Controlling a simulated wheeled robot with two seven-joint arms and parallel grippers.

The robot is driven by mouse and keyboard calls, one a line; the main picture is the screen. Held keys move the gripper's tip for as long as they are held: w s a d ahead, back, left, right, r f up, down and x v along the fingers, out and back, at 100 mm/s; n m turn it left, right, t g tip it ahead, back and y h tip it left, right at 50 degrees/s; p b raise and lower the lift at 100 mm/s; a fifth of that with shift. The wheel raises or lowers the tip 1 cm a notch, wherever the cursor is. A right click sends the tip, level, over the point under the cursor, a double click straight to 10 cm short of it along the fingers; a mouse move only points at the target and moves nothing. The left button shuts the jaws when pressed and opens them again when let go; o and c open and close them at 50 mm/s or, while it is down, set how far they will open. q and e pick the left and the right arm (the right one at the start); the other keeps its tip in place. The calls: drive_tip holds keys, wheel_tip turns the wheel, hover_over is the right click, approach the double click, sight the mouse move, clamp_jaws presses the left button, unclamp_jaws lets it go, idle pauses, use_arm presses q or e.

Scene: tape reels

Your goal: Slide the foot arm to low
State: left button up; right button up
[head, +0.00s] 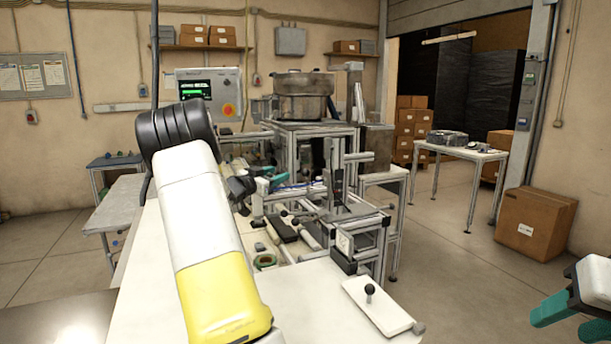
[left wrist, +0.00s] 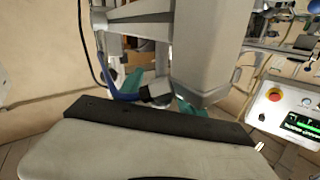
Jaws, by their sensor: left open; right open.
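The tape-reel machine (head: 325,190) stands on the bench in the middle of the head view. I cannot tell for sure which part is the foot arm; a black knob on a short stem (head: 369,291) stands on a white plate at the bench front. My left gripper (head: 271,177) is open at the left side of the machine, partly hidden by my arm. My right gripper (head: 562,313) is open and empty at the lower right edge, apart from the machine.
A control box (head: 210,95) with a green screen and red button stands behind the machine. A cardboard box (head: 534,222) and a white table (head: 458,150) stand at right. The floor between is clear.

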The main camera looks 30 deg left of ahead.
use_arm(q)
drive_tip(key=shift+c, duration=0.5)
clamp_jaws()
idle(0.8)
